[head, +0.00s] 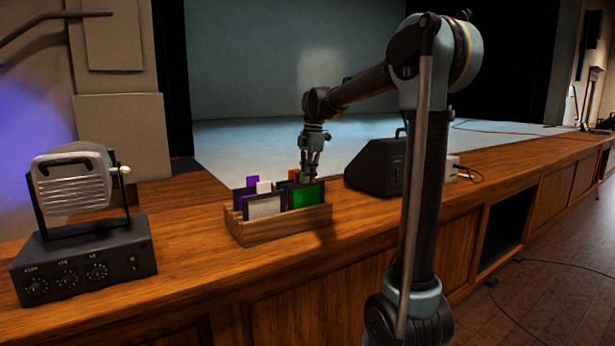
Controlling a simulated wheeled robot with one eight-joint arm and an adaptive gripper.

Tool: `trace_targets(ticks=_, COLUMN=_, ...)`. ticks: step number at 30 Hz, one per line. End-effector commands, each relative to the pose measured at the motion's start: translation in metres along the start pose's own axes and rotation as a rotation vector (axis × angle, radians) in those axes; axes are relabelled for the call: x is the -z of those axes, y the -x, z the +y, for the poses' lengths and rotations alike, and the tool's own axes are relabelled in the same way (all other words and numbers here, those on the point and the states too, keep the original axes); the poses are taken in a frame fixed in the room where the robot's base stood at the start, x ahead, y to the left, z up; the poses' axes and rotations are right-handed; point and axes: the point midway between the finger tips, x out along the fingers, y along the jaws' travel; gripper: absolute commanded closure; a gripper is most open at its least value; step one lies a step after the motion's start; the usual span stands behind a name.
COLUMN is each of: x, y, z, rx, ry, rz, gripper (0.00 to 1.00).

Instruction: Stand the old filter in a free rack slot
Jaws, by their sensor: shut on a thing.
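A wooden rack (282,226) stands on the desk top and holds several framed filters. A pale grey filter (265,207) in a dark frame and a green filter (305,196) sit at its front. A purple filter (252,181) and an orange-red piece (303,171) show behind them. My gripper (311,177) points down at the rack's right half, shut on a filter at or just behind the green one. The fingers and overlapping frames hide which filter it is, and whether it is seated in a slot. I cannot tell which one is the old filter.
A white lamp (75,180) on a dark control box (84,263) with knobs stands at the left. A black wedge speaker (376,166) stands close to the rack's right. The wooden desk top (185,230) between box and rack is clear.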

Motion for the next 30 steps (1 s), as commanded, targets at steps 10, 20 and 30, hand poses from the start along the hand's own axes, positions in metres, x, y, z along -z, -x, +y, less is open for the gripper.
trace_targets(ticks=10, x=-0.001, y=-0.006, z=0.0, rx=0.0, ry=0.0, rz=0.0, gripper=0.83)
trace_targets(ticks=20, x=-0.001, y=-0.006, z=0.0, rx=0.0, ry=0.0, rz=0.0, gripper=0.69)
trace_targets(ticks=30, x=-0.001, y=0.02, z=0.0, rx=0.0, ry=-0.001, rz=0.0, gripper=0.69)
